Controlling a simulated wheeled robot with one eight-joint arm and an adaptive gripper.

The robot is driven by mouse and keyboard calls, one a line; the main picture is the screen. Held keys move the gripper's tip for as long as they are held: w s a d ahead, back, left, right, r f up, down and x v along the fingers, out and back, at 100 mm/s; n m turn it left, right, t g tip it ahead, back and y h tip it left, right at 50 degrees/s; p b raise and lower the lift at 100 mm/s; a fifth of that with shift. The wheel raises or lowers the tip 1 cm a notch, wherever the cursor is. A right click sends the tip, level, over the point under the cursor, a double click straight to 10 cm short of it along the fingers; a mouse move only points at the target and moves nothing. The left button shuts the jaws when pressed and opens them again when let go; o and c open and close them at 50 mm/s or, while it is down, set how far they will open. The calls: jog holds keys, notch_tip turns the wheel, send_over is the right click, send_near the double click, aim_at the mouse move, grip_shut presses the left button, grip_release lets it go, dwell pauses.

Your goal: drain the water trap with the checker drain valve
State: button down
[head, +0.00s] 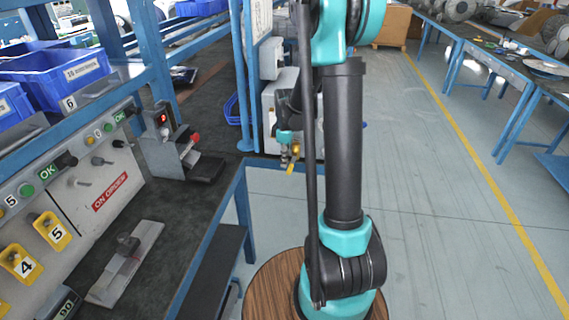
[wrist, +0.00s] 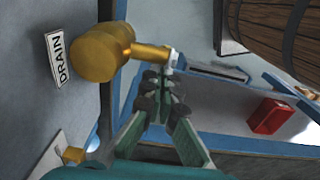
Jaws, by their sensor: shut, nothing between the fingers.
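The drain valve (wrist: 100,54) is a brass-coloured body on a grey panel in the wrist view, beside a white DRAIN label (wrist: 57,59). A brass lever (wrist: 148,51) sticks out from it to the right and ends in a pale tip. My gripper (wrist: 166,80) is shut and empty, its fingertips close to the lever's outer end; I cannot tell whether they touch. In the head view my gripper (head: 290,156) is beyond the bench end, with a small yellow part (head: 291,169), apparently the valve, just at it. The water trap cannot be made out.
A bench (head: 190,225) with a blue frame and a control panel (head: 85,185) stands at the left. A grey cabinet (head: 270,100) is behind my gripper. The floor (head: 450,210) at the right is clear. A red box (wrist: 270,116) shows in the wrist view.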

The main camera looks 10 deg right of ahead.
notch_tip(320, 180, up, 12)
jog(key=s+f+m+t, duration=0.1)
jog(key=s+f+m, duration=0.2)
jog(key=s, duration=0.4)
jog(key=s+f+m+t, duration=0.1)
jog(key=s+f+m, duration=0.2)
jog(key=s+m, duration=0.3)
jog(key=s+f+m+t, duration=0.2)
jog(key=s+f+m, duration=0.1)
jog(key=s, duration=0.7)
jog(key=shift+d+f+m, duration=0.35)
jog(key=shift+m, duration=0.35)
dwell(4.5)
